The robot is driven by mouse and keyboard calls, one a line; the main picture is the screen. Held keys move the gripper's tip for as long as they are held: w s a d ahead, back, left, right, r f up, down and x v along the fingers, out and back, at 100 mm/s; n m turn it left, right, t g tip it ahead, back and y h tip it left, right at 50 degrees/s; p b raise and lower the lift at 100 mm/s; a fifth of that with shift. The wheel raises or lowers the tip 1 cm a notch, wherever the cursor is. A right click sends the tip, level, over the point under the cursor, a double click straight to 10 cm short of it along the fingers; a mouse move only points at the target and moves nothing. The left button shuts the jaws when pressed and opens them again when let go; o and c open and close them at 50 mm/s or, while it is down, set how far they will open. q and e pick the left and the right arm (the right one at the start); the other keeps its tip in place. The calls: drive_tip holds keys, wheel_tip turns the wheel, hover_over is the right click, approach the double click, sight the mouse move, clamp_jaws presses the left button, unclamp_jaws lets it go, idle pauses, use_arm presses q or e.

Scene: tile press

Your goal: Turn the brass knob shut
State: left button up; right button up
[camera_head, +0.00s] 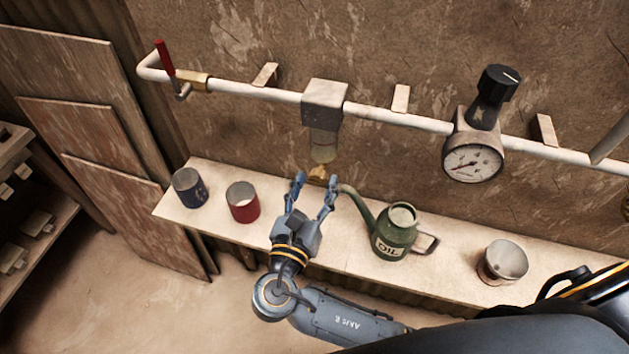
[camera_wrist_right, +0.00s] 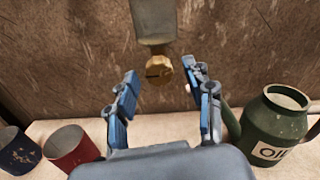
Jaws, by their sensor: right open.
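The brass knob (camera_head: 317,172) sits at the bottom of a clear bowl (camera_head: 323,146) under a grey box (camera_head: 325,103) on the white pipe. In the right wrist view the knob (camera_wrist_right: 158,70) shows a dark slot across its face. My right gripper (camera_head: 313,181) is open, with its two blue fingers pointing at the knob from the front. In the right wrist view the fingers (camera_wrist_right: 161,82) stand to the left and right of the knob, apart from it. Whether the tips reach alongside it in depth is hard to tell. My left gripper is not in view.
On the shelf (camera_head: 335,228) stand a blue can (camera_head: 188,188), a red can (camera_head: 243,203), a green oil can (camera_head: 395,232) right of my gripper, and a pale pot (camera_head: 502,262). The pipe (camera_head: 388,116) carries a red-handled lever (camera_head: 165,58), a gauge (camera_head: 473,163) and a black knob (camera_head: 498,84).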

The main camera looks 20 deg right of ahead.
drive_tip(key=shift+w, duration=0.1)
clamp_jaws()
